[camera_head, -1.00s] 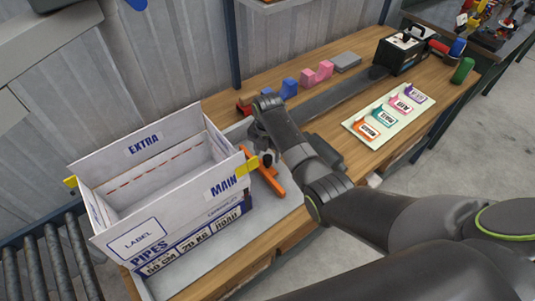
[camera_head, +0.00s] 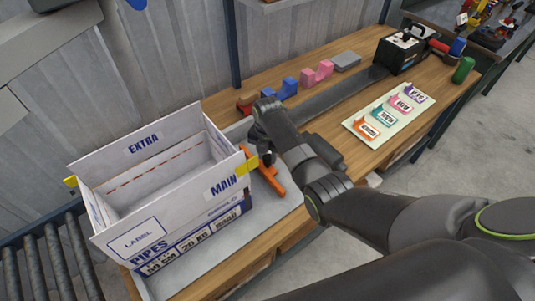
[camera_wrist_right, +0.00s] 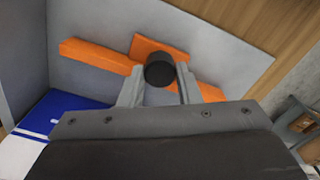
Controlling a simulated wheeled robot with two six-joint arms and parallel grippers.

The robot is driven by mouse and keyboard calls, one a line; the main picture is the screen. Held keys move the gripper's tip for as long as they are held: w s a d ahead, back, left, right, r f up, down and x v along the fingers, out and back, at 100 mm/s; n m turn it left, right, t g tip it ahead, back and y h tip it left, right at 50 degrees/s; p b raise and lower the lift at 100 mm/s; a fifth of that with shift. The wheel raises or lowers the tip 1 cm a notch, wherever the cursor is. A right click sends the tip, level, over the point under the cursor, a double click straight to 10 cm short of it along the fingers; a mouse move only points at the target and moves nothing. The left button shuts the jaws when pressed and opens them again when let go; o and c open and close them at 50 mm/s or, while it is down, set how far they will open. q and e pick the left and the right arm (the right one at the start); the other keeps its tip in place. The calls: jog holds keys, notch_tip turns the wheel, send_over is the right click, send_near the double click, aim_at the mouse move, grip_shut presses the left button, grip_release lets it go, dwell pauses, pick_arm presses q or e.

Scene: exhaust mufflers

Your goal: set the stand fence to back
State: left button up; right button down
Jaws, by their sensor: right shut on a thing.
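The stand fence (camera_head: 273,180) is an orange bar on the grey stand plate (camera_head: 270,207), just right of the white box in the head view. In the right wrist view the fence (camera_wrist_right: 95,55) lies across the plate, with an orange block at its middle and a round black knob (camera_wrist_right: 160,70) there. My right gripper (camera_head: 267,157) is shut on this knob, with one finger on each side of it in the wrist view (camera_wrist_right: 160,90). The arm hides part of the fence in the head view. My left gripper is not in view.
An open white carton (camera_head: 170,215) marked MAIN and EXTRA stands close left of the fence. Rollers (camera_head: 50,262) lie at lower left. Blue and pink saddle blocks (camera_head: 317,74) stand behind my arm. A labelled board (camera_head: 388,114) with coloured pieces lies on the right.

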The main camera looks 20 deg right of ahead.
jog(key=d, duration=0.1)
jog(key=w+d, duration=0.1)
jog(key=d, duration=0.2)
jog(key=shift+w, duration=0.25)
jog(key=c, duration=1.4)
grip_release()
jog(key=shift+r, duration=0.1)
jog(key=o, duration=0.3)
jog(key=shift+d, duration=0.1)
jog(key=shift+o, duration=0.2)
jog(key=shift+r, duration=0.15)
notch_tip(320, 180, up, 17)
jog(key=p, duration=0.2)
jog(key=shift+p, duration=0.35)
